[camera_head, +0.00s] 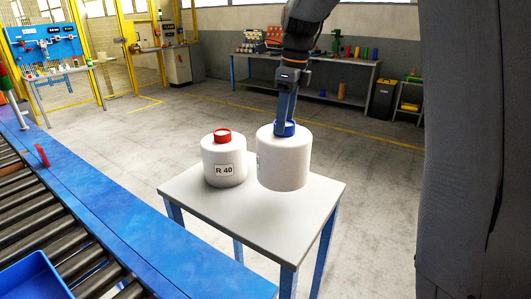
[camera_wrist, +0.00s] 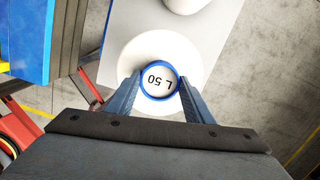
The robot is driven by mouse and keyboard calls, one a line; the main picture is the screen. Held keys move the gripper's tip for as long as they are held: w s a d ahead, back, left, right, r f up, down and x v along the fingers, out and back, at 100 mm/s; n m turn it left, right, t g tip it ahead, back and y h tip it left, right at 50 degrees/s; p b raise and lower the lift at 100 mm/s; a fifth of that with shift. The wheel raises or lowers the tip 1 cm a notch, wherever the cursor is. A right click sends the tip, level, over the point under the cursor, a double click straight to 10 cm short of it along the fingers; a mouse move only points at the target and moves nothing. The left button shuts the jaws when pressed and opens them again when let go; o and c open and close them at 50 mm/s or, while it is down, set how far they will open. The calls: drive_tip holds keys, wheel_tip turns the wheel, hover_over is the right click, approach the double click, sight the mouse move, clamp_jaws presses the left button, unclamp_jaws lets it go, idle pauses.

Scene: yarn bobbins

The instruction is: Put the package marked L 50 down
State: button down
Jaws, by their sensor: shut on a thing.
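The package marked L 50 is a white bobbin (camera_head: 283,163) with a blue cap. It is upright over the right part of a small grey-topped table (camera_head: 250,235). In the wrist view its cap (camera_wrist: 160,80) reads L 50. My gripper (camera_head: 284,124) is shut on the blue cap from above; in the wrist view its two fingers (camera_wrist: 159,92) sit on either side of the cap. I cannot tell for sure whether the bobbin's base touches the table top.
A white bobbin with a red cap, marked R 40 (camera_head: 223,162), stands on the table just left of it. A roller conveyor (camera_head: 50,230) with a blue frame runs along the left. The table's front part is bare. A workbench (camera_head: 310,95) stands at the back.

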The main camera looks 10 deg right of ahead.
wheel_tip(320, 180, down, 8)
drive_tip(key=p, duration=0.2)
drive_tip(key=shift+f, duration=0.3)
drive_tip(key=c, duration=0.9)
unclamp_jaws()
drive_tip(key=shift+f, duration=0.1)
drive_tip(key=r+b, duration=0.1)
drive_tip(key=r, duration=0.3)
drive_tip(key=r+b, duration=0.1)
drive_tip(key=r, duration=0.3)
drive_tip(key=s+d+r+b, duration=0.1)
drive_tip(key=r, duration=0.3)
drive_tip(key=shift+d+r, duration=0.1)
